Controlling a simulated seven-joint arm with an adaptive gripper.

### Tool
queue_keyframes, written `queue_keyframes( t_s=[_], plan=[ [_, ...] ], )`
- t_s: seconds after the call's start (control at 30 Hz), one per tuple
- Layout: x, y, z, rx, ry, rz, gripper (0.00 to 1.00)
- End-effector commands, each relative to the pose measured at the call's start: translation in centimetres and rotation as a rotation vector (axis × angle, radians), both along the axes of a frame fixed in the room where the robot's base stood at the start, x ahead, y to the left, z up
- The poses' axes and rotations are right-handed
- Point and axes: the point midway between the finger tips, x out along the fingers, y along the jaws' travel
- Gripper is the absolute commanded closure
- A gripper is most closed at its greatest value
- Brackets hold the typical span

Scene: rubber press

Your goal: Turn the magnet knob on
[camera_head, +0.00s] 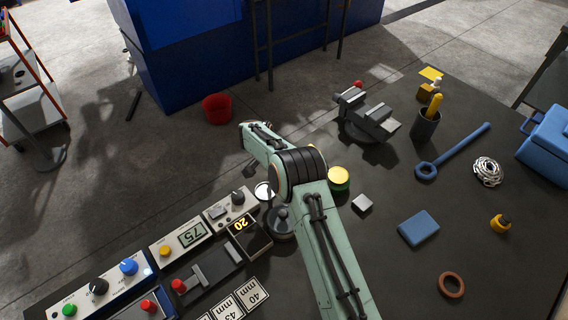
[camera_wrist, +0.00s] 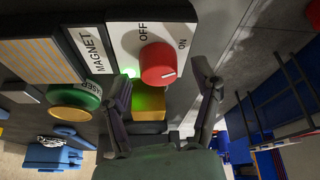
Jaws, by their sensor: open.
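In the wrist view, the red magnet knob (camera_wrist: 158,64) sits on a white panel (camera_wrist: 123,40) marked MAGNET, OFF and ON. A short white mark shows on the knob's face, toward its lower right; I cannot tell for sure which label it points to. A green glow (camera_wrist: 130,72) shows beside the knob. My gripper (camera_wrist: 158,76) is open, with one finger on each side of the knob in the picture. I cannot tell whether either finger touches it. In the head view my arm hides the gripper, and I cannot make out the knob there.
In the wrist view, a yellow block (camera_wrist: 150,102) shows between my fingers below the knob, and a green-rimmed button (camera_wrist: 72,98) lies to the left. In the head view, control panels (camera_head: 190,236) line the left table edge; a vise (camera_head: 366,114) stands at the back.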

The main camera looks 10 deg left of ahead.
Motion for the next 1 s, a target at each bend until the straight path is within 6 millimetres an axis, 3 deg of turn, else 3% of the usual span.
queue_keyframes(
  t_s=[0.53,0.7,1.0],
  plan=[
    [-3.2,2.4,9.6,0.001,-0.001,0.002,0.37],
    [-3.7,2.7,10.8,0.001,0.000,0.000,0.37],
    [-3.7,2.7,10.9,0.000,0.001,0.001,0.38]
  ],
)
